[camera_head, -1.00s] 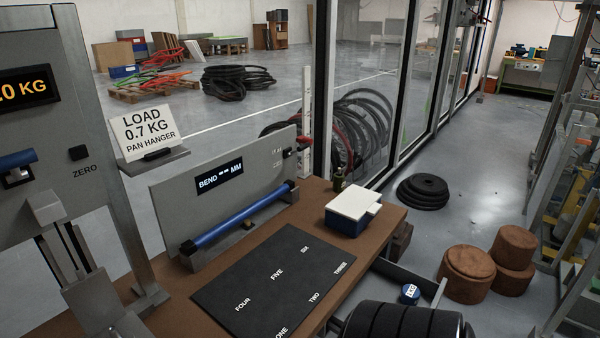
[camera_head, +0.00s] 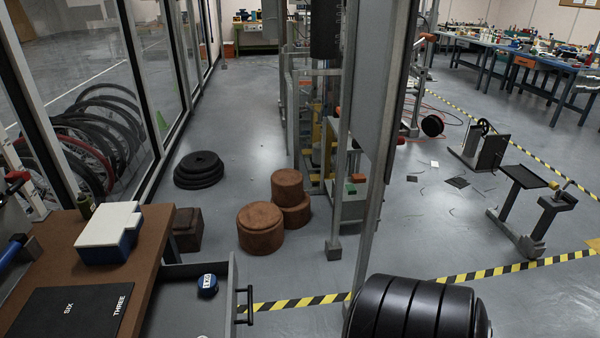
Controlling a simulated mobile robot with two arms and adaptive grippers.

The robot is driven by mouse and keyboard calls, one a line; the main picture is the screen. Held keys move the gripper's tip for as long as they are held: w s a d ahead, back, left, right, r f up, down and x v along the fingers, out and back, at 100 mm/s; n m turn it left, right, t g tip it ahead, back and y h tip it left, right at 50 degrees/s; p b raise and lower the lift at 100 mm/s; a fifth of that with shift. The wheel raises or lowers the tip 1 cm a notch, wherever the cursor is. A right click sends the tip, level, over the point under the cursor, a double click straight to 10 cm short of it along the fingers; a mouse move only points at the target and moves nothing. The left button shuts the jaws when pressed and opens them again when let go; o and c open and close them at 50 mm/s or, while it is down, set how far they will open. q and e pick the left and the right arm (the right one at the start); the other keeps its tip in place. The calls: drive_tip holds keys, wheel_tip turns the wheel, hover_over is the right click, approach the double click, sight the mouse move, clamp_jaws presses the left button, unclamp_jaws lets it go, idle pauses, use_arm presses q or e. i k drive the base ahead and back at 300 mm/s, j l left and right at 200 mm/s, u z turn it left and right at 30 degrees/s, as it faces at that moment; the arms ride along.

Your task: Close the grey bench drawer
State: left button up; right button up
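The grey bench drawer (camera_head: 184,312) is open. It sticks out to the right from under the brown bench (camera_head: 152,240) at the lower left of the head view. Its dark bar handle (camera_head: 248,306) is on the right-hand front face. A blue round labelled object (camera_head: 207,285) is inside the drawer. The drawer's near end is cut off by the bottom edge. Neither of my grippers is in view. A black ribbed part at the bottom right seems to be mine, to the right of the handle.
A white-topped blue box (camera_head: 108,236) and a black numbered mat (camera_head: 70,318) lie on the bench. Brown round blocks (camera_head: 260,230) and stacked black discs (camera_head: 199,170) stand on the floor beyond the drawer. A grey upright post (camera_head: 378,150) rises right of the drawer.

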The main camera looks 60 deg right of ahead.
sight(189, 309)
drive_tip(key=l+z, duration=0.2)
drive_tip(key=z, duration=1.05)
